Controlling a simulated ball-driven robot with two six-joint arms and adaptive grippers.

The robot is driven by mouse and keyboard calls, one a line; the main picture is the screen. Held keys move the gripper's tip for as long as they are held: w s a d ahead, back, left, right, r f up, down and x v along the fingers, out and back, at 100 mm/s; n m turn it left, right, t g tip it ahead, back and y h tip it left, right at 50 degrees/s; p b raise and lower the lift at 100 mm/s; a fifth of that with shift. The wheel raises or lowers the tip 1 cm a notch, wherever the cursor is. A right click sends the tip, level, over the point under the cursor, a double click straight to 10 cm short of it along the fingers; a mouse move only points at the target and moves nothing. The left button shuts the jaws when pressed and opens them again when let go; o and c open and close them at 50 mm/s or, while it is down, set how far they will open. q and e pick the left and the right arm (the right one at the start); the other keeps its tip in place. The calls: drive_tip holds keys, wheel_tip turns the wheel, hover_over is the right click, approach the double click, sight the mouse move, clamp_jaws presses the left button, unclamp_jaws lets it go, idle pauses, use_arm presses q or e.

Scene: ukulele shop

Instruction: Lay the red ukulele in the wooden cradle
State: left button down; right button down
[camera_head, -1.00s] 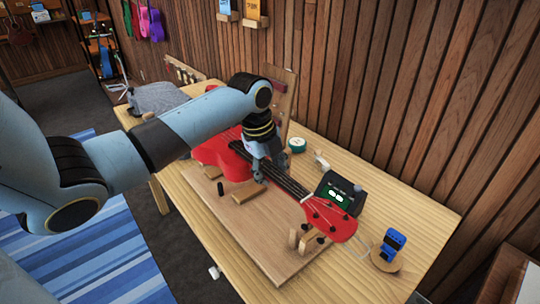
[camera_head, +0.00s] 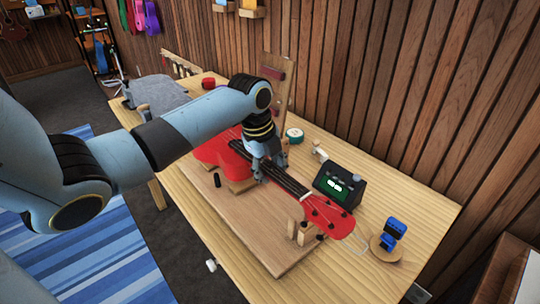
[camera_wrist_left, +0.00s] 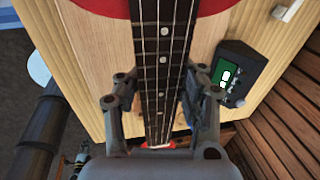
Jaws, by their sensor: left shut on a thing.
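The red ukulele (camera_head: 212,151) lies face up over the wooden cradle (camera_head: 245,228), with its red headstock (camera_head: 330,216) toward the front right. A low wooden block (camera_head: 242,187) shows at its body, and short upright posts (camera_head: 293,228) stand near the head end of the neck. I cannot tell whether the ukulele touches every support. My left gripper (camera_head: 263,174) is shut on the neck. In the left wrist view its fingers (camera_wrist_left: 160,105) sit on both sides of the dark fretboard (camera_wrist_left: 165,65). The arm hides part of the body. My right gripper is not in view.
A dark device with a green screen (camera_head: 338,184) stands close beside the headstock. A blue gadget (camera_head: 393,232) on a round wooden stand is to the right. A green-and-white round item (camera_head: 294,135) sits behind. The table's right front (camera_head: 385,275) is bare. A slatted wall borders the back.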

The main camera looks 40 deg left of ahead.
use_arm(q)
drive_tip(key=shift+f, duration=0.1)
drive_tip(key=shift+s+b+x, duration=0.2)
drive_tip(key=shift+b+x, duration=0.5)
drive_tip(key=shift+x, duration=0.4)
drive_tip(key=shift+s+b+x, duration=0.2)
drive_tip(key=shift+b+x, duration=0.5)
drive_tip(key=shift+x, duration=0.35)
drive_tip(key=shift+a, duration=0.2)
drive_tip(key=c, duration=0.7)
unclamp_jaws()
drive_tip(key=shift+f, duration=0.1)
drive_tip(key=shift+p+v, duration=1.05)
drive_tip(key=shift+p, duration=0.1)
drive_tip(key=shift+w+d, duration=0.1)
drive_tip(key=shift+w, duration=0.1)
